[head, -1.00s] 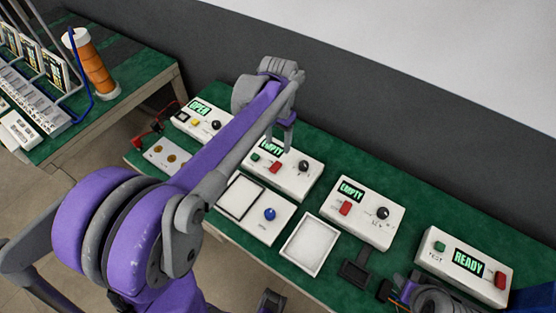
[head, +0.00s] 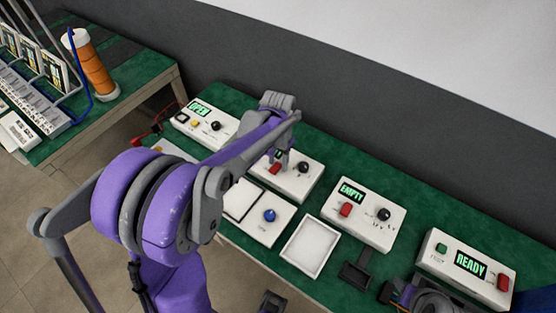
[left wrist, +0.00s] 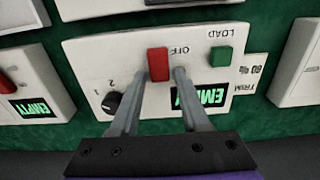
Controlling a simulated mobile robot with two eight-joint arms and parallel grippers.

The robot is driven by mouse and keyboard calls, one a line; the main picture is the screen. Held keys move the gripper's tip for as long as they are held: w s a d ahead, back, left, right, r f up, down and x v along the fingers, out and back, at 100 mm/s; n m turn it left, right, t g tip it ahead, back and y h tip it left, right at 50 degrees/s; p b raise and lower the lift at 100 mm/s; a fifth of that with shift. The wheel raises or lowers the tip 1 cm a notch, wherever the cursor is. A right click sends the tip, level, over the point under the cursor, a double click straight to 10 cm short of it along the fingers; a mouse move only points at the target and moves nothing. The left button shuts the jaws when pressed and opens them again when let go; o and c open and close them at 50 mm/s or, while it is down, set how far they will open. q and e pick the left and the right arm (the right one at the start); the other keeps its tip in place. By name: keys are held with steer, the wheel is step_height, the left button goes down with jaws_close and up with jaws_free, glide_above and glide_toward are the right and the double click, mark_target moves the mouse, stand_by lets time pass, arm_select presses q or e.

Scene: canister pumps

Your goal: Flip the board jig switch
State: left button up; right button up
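A white control box (head: 291,182) stands on the green bench with a red switch (left wrist: 158,64), a green button (left wrist: 221,56), a dark knob (left wrist: 111,102) and a lit display reading EMPTY. No printed name shows which box is the board jig. My left gripper (left wrist: 163,73) is over this box. Its two fingers are apart, one on each side of the red switch, with small gaps. In the head view my left gripper (head: 281,160) reaches down onto the box and partly covers its display. No right gripper can be made out for sure.
Other boxes flank it: one reading OPEN (head: 207,124), another reading EMPTY (head: 364,213), and one reading READY (head: 466,270). A white tray (head: 310,246) and a panel with a blue button (head: 256,213) lie in front. A dark grey wall (head: 400,130) rises behind the bench.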

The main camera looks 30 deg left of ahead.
arm_select(q)
jaws_close()
steer(key=shift+s, duration=0.1)
steer(key=t, duration=0.2)
steer(key=shift+s+t, duration=0.3)
steer(key=shift+s, duration=0.05)
steer(key=shift+r+t, duration=0.1)
steer(key=shift+t, duration=0.3)
steer(key=shift+o, duration=1.6)
jaws_free()
steer(key=shift+r, duration=0.1)
